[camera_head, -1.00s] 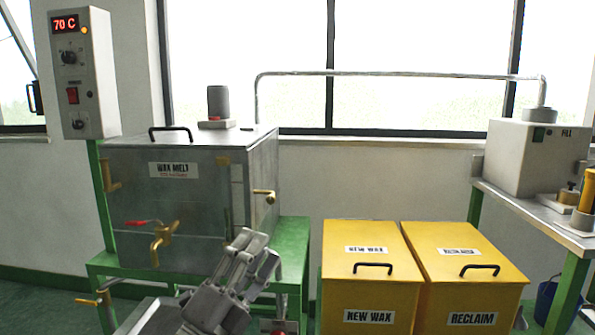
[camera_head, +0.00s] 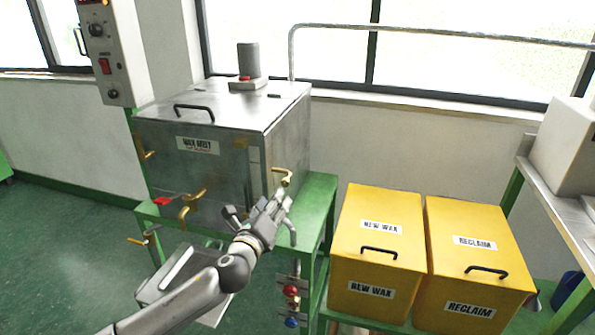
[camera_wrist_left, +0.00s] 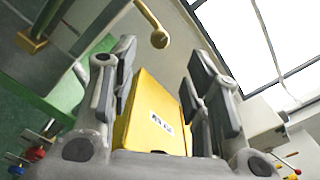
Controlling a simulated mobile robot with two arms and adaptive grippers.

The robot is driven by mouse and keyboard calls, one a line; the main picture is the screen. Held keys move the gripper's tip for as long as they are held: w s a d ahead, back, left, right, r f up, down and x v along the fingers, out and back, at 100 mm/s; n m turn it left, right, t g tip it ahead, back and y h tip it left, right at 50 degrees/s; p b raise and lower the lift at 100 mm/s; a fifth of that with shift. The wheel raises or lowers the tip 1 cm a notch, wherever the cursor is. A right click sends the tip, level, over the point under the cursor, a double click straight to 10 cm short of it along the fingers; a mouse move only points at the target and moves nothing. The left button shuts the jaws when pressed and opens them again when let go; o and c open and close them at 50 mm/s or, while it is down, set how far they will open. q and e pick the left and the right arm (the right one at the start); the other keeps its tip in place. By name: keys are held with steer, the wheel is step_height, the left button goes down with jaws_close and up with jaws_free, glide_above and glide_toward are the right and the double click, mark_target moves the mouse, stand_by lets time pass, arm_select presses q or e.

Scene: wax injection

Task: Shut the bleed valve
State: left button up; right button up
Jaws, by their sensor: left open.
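No valve carries a readable "bleed" label. A small brass lever (camera_head: 282,176) sits on the right side of the grey wax melt tank (camera_head: 205,165). A brass rod with a round knob shows at the top of the left wrist view (camera_wrist_left: 158,38) and looks like the same part. My left gripper (camera_head: 276,204) is just below this lever, apart from it. In the wrist view its fingers (camera_wrist_left: 163,65) are spread, with nothing between them but a distant yellow bin. A brass tap (camera_head: 188,205) with a red handle (camera_head: 162,201) is on the tank's front. My right gripper is out of view.
Below the green stand (camera_head: 318,200) are a red knob (camera_head: 291,290) and a blue knob (camera_head: 292,322). Another brass valve (camera_head: 146,238) is at lower left. Yellow bins labelled NEW WAX (camera_head: 375,255) and RECLAIM (camera_head: 475,265) stand to the right. A control box (camera_head: 110,55) is at upper left.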

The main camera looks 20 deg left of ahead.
mark_target(284, 184)
arm_select(q)
steer(key=shift+w+d+b, duration=0.1)
steer(key=shift+w+b, duration=0.3)
steer(key=shift+w, duration=4.9)
jaws_close()
